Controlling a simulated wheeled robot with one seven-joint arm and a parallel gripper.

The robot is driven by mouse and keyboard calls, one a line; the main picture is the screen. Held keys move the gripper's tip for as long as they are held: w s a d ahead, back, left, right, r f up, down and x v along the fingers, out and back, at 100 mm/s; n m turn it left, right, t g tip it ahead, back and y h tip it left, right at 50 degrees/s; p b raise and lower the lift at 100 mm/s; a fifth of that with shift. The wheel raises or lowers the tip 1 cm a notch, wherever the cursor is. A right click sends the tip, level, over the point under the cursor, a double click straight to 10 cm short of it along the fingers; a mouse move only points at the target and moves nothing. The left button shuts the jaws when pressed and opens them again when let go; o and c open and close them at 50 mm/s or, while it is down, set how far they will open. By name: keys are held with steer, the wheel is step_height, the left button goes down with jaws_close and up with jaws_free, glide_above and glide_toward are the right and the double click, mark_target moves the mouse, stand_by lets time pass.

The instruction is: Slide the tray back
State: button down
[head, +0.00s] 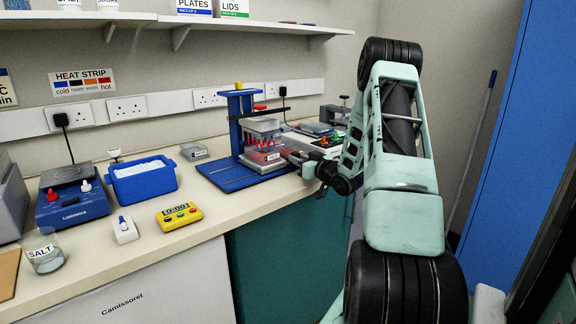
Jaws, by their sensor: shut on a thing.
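A blue pipetting stand (235,105) with an upright column and flat base stands on the bench. A grey head with a row of red-tipped points hangs from it. Below the points, a pinkish tray (262,160) with a small white label sits on the blue base. My gripper (292,157) reaches in from the right and is shut at the tray's right end, on what looks like its edge or grip. The fingertips are small and dark here, so the exact contact is hard to see.
A blue tub (142,180), a yellow timer (179,215), a blue stirrer (72,203) and a salt jar (43,252) stand to the left. More equipment (318,130) stands behind my gripper. A shelf (180,22) runs above. The front bench strip is mostly clear.

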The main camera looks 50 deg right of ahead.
steer(key=shift+s+d, duration=0.1)
steer(key=shift+d, duration=0.15)
steer(key=c, duration=1.3)
jaws_free()
steer(key=shift+d, duration=0.1)
steer(key=b+v, duration=0.1)
steer(key=v, duration=0.7)
steer(key=b+v, duration=0.1)
steer(key=v, duration=0.8)
steer(key=shift+s+a, duration=0.15)
steer(key=shift+a, duration=0.1)
